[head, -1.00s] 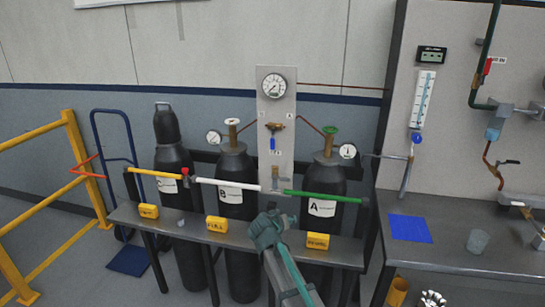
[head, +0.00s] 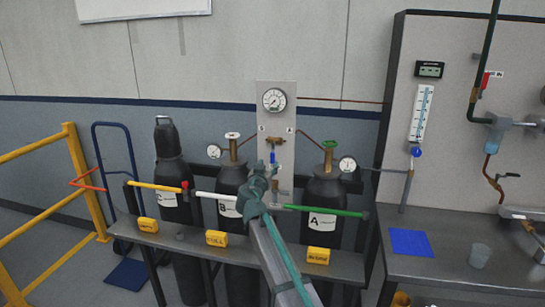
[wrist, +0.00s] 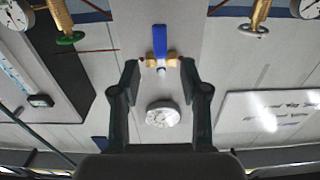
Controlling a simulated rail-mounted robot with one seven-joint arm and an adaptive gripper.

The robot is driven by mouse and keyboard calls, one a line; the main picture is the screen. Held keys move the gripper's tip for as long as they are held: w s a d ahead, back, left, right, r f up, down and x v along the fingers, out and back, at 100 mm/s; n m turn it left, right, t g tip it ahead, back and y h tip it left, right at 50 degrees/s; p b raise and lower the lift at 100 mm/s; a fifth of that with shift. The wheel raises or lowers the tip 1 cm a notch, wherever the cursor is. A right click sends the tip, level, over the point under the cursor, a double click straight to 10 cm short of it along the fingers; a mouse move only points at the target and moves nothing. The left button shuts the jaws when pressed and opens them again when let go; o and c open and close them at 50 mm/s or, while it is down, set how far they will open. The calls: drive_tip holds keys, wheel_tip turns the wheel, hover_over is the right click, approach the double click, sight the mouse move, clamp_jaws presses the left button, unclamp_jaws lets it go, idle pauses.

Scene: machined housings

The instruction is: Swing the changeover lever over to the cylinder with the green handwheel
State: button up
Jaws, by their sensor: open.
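The changeover lever (head: 273,157) is blue and hangs straight down from a brass valve (head: 275,141) on the grey panel. In the wrist view, which is upside down, the lever (wrist: 159,40) points up the picture. The green handwheel (head: 330,144) tops the right cylinder, marked A (head: 325,200); it also shows at the left of the wrist view (wrist: 70,39). A white handwheel (head: 232,135) tops cylinder B. My gripper (head: 263,172) is in front of the panel, just below the lever in the head view. In the wrist view its open fingers (wrist: 160,66) flank the valve's line, apparently without touching the lever.
A round gauge (head: 274,99) is above the valve. A yellow, white and green bar (head: 325,211) crosses before the cylinders. A shelf with yellow blocks (head: 319,255) runs below. A bench with a blue sheet (head: 411,242) is at right, a yellow railing (head: 75,180) at left.

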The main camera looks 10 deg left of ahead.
sight(272, 157)
drive_tip(key=w, duration=0.2)
drive_tip(key=w+p, duration=0.1)
drive_tip(key=w, duration=0.1)
drive_tip(key=w+p, duration=0.1)
drive_tip(key=w, duration=0.2)
drive_tip(key=shift+w+d+r, duration=0.1)
drive_tip(key=shift+d, duration=0.25)
drive_tip(key=shift+w+d+p, duration=0.15)
drive_tip(key=shift+w+p, duration=0.2)
drive_tip(key=shift+w, duration=0.15)
clamp_jaws()
